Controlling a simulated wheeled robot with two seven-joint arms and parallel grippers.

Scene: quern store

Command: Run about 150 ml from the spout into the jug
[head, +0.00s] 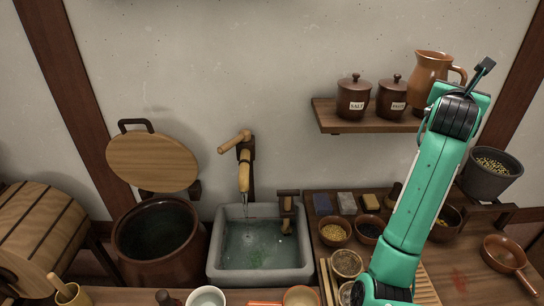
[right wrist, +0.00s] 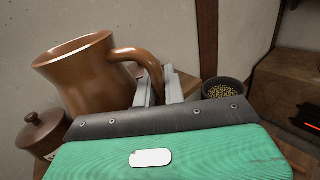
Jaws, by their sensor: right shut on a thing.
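The brown clay jug (head: 428,75) stands at the right end of the wall shelf, beside two lidded pots. My right gripper (head: 484,70) is at the jug's handle. In the right wrist view, its two grey fingers (right wrist: 158,90) are shut on the handle of the upright jug (right wrist: 88,75). The jug's inside is hidden. The wooden spout (head: 244,178) sticks out from the wall above the stone basin (head: 214,245). A thin pale streak shows below its mouth, and the basin holds water. My left gripper is out of view.
The salt pot (head: 354,100) and a second lidded pot (head: 391,100) share the shelf (head: 365,126). Several bowls and blocks crowd the counter below. A dark pot of grain (head: 488,180) stands at right.

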